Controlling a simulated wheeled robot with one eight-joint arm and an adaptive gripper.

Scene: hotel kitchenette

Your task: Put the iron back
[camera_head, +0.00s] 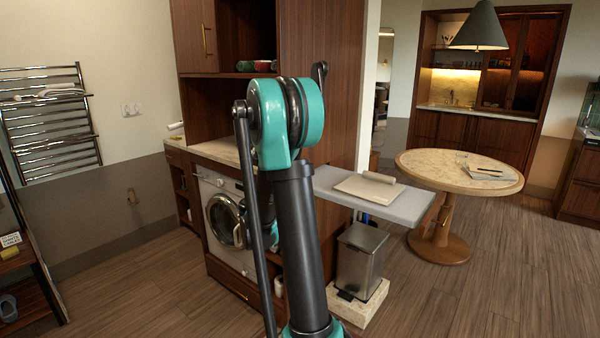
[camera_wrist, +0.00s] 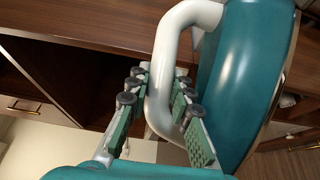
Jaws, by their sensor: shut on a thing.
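The iron (camera_wrist: 240,85) fills the right of the wrist view, with a teal body, a pale metal edge and a light grey looped handle (camera_wrist: 166,65). My gripper (camera_wrist: 159,108) is shut on this handle, its green pads on either side of it. The iron is tilted in the wrist view, and dark wooden cabinet parts show behind it. In the head view my arm stands in front of the wooden cabinet and hides most of my gripper, and I cannot make out the iron clearly there.
A grey board (camera_head: 405,211) juts from the cabinet, bearing a beige flat item (camera_head: 368,187). Below it stands a metal bin (camera_head: 361,252). A washing machine (camera_head: 221,218) sits under the counter. A round table (camera_head: 418,167) stands right. Floor is clear at front right.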

